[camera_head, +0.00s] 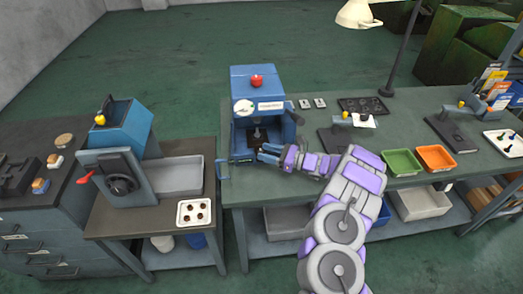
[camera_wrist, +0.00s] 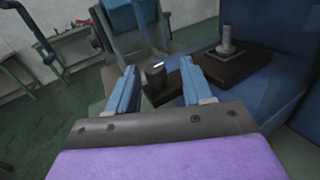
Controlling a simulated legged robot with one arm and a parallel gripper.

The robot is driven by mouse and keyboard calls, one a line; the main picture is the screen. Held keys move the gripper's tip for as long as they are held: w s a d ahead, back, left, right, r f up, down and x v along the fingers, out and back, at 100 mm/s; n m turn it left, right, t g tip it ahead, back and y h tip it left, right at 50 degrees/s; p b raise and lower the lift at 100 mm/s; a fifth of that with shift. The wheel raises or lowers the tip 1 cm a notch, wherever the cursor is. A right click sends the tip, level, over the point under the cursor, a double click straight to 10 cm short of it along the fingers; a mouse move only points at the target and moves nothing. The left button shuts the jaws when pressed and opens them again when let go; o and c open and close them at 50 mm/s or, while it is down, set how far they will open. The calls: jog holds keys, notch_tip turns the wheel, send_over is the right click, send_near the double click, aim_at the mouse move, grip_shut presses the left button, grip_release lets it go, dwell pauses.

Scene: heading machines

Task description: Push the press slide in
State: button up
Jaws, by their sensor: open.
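The blue press (camera_head: 258,85) with a red button on top stands on the green bench in the head view. Its dark slide (camera_head: 257,135) lies in the front opening. In the wrist view the slide (camera_wrist: 232,64) is a dark block with an upright metal post, right of my fingers. A short dark cylindrical knob (camera_wrist: 156,78) shows between the fingertips, with a gap on both sides. My gripper (camera_head: 268,152) is open at the front of the press opening; its blue fingers also show in the wrist view (camera_wrist: 158,67). I cannot tell whether anything touches it.
A blue machine (camera_head: 122,125) with a handwheel stands left, beside a grey tray (camera_head: 175,176) and a white tray of parts (camera_head: 194,212). Green (camera_head: 401,162) and orange (camera_head: 436,158) bins lie right of my arm. A lamp post (camera_head: 404,50) rises behind.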

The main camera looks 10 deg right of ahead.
jog(key=p+v, duration=0.1)
jog(key=v, duration=1.3)
jog(key=shift+d+p, duration=0.35)
jog(key=shift+d, duration=0.05)
